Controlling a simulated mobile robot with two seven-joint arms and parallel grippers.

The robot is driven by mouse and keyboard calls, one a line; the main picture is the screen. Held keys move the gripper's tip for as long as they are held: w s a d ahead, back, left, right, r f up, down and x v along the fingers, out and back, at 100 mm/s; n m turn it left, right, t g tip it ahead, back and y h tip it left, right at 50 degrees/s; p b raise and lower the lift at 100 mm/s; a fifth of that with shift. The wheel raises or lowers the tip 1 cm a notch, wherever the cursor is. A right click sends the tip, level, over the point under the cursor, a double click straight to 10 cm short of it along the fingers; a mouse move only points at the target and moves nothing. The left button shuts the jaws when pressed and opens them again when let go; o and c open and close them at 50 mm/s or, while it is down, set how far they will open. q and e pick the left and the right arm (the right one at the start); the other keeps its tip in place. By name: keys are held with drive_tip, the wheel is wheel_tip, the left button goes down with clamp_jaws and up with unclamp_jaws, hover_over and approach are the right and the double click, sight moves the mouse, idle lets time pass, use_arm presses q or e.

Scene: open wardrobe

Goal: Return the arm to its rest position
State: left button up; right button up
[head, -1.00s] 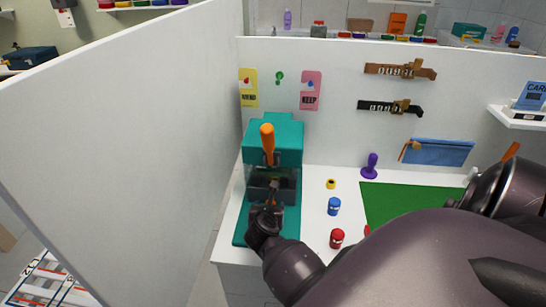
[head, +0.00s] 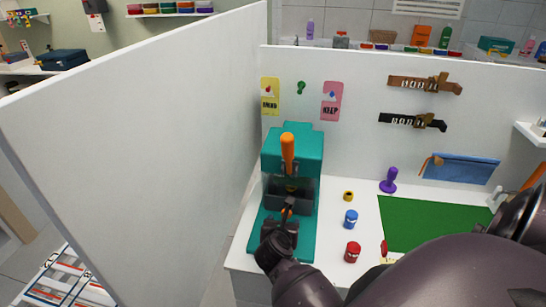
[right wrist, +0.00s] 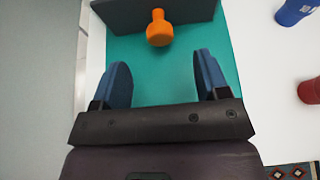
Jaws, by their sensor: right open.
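My right arm reaches in from the lower right of the head view. Its gripper (head: 289,207) is low in front of a teal press-like machine (head: 292,150) with an orange handle (head: 287,150). In the right wrist view the gripper (right wrist: 160,80) is open, its two blue fingers apart with nothing between them. Beyond the fingertips are the machine's teal base (right wrist: 150,60), a dark block (right wrist: 180,12) and an orange knob (right wrist: 159,28). The gap from knob to fingers is hard to judge. My left gripper is not in view.
A white partition (head: 130,150) stands left of the machine. To its right on the white counter are a yellow ring (head: 348,196), blue jar (head: 351,219), red jar (head: 352,252), purple stamp-like object (head: 389,180) and green mat (head: 430,222). Tags and straps hang behind.

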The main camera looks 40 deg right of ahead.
idle(0.3)
drive_tip(key=n, duration=0.1)
drive_tip(key=r+t, duration=0.1)
drive_tip(key=n+h, duration=0.1)
drive_tip(key=shift+s+d+r+n, duration=0.2)
drive_tip(key=shift+s+d+n, duration=0.1)
drive_tip(key=s+a+r+n+t+y+b, duration=0.1)
drive_tip(key=a+n+t+y, duration=0.3)
drive_tip(key=n, duration=0.7)
drive_tip(key=s+a+r+n+t+y+b, duration=0.1)
drive_tip(key=s+a+n+t, duration=0.3)
drive_tip(key=n, duration=0.7)
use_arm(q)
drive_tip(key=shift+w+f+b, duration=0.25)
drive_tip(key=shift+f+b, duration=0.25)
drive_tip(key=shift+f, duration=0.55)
use_arm(e)
drive_tip(key=s+a+f+n+g+y, duration=0.2)
drive_tip(key=f+n, duration=0.4)
drive_tip(key=n, duration=0.5)
drive_tip(key=s+a+f+n+g+y, duration=0.2)
drive_tip(key=s+f+n, duration=0.4)
drive_tip(key=n, duration=0.5)
drive_tip(key=shift+s+a+f+n+g+y, duration=0.15)
drive_tip(key=shift+s+f+n+g+y, duration=0.2)
drive_tip(key=shift+s+g+y, duration=0.5)
